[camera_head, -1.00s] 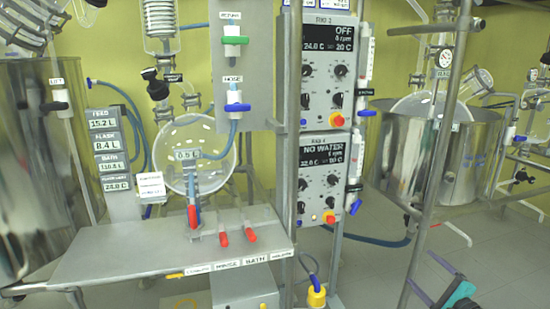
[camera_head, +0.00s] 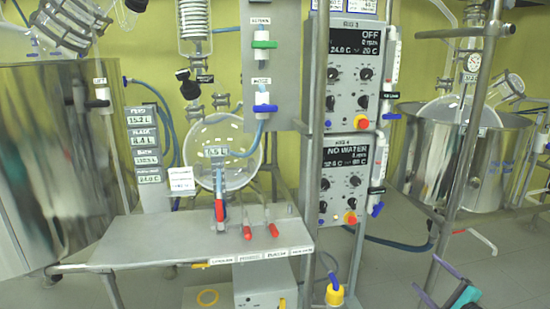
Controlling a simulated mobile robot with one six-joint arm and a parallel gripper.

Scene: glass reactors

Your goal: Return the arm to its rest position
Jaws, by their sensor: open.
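My gripper (camera_head: 446,299) shows at the bottom right edge of the head view. One purple finger and one teal and black finger stand apart with a gap between them, and nothing shows in the gap. Only the end of the gripper is in frame; the rest of my arm is cut off below. The gripper appears in front of the grey floor, below the right steel vessel (camera_head: 458,160) and right of the metal posts of the control rack.
A steel bench (camera_head: 150,240) with red-handled hoses is at left centre. A control rack (camera_head: 347,115) reads "NO WATER" on its lower unit. A glass flask (camera_head: 240,165) hangs behind the bench. A slanted metal pole (camera_head: 470,140) rises near my gripper. Floor at lower right looks clear.

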